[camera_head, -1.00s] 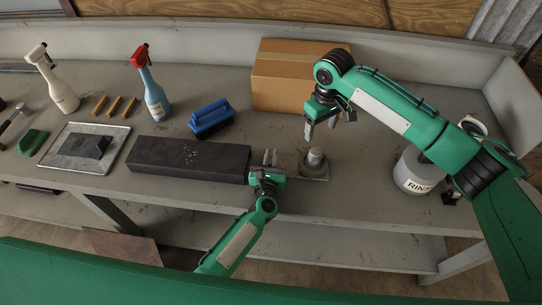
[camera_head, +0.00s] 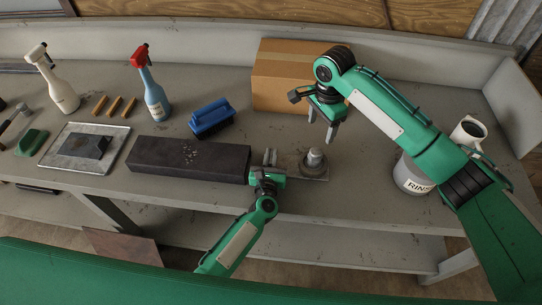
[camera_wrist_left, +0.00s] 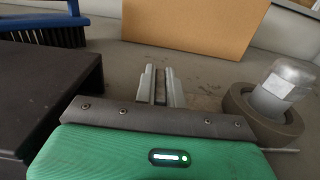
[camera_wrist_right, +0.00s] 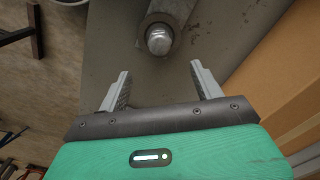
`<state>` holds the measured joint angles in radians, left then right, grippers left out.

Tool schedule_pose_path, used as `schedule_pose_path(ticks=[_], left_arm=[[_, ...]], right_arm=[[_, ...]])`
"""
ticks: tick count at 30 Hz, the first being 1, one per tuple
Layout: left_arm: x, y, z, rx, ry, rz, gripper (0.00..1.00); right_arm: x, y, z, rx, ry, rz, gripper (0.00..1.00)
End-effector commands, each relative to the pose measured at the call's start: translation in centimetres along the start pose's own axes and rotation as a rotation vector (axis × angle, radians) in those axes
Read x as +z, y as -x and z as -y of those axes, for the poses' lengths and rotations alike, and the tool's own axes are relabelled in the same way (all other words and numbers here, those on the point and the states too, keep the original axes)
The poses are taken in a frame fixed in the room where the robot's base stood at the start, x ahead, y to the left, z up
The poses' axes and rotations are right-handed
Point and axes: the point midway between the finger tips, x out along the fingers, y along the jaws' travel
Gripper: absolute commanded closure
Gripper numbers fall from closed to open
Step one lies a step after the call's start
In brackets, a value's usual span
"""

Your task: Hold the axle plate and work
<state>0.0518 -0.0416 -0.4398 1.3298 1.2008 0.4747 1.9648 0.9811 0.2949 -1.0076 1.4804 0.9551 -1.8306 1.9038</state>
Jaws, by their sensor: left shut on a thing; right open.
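The axle plate (camera_head: 318,175) is a flat grey plate on the bench, with a ring and an upright rounded metal axle (camera_head: 314,158) on it. The ring (camera_wrist_left: 238,108) and axle (camera_wrist_left: 278,92) also show in the left wrist view. My left gripper (camera_head: 270,157) is shut at the plate's left side; its fingers (camera_wrist_left: 161,88) are close together, and the gripped edge is mostly hidden. My right gripper (camera_head: 322,122) is open and empty above and behind the axle. In the right wrist view the axle tip (camera_wrist_right: 159,40) lies beyond the gap between the open fingers (camera_wrist_right: 160,85).
A long dark block (camera_head: 190,160) lies just left of my left gripper. A blue brush (camera_head: 211,118), blue spray bottle (camera_head: 153,96) and cardboard box (camera_head: 290,80) stand behind. A rinse bucket (camera_head: 410,178) and white mug (camera_head: 467,133) are at the right, near my right arm.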

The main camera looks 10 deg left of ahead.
Motion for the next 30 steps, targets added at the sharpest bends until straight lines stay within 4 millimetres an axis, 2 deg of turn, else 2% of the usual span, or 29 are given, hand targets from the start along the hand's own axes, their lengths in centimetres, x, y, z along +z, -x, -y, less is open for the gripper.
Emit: schedule_pose_path(ticks=[6, 13, 30], left_arm=[[0.0, 0.0, 0.0, 0.000, 0.000, 0.000, 1.00], [0.0, 0.0, 0.0, 0.000, 0.000, 0.000, 1.00], [0.0, 0.0, 0.0, 0.000, 0.000, 0.000, 1.00]], right_arm=[[0.0, 0.0, 0.0, 0.001, -0.180, 0.000, 0.33], [-0.1, -1.0, -0.1, 0.003, -0.217, 0.000, 0.33], [-0.1, -9.1, -0.1, 0.004, -0.214, 0.000, 0.33]])
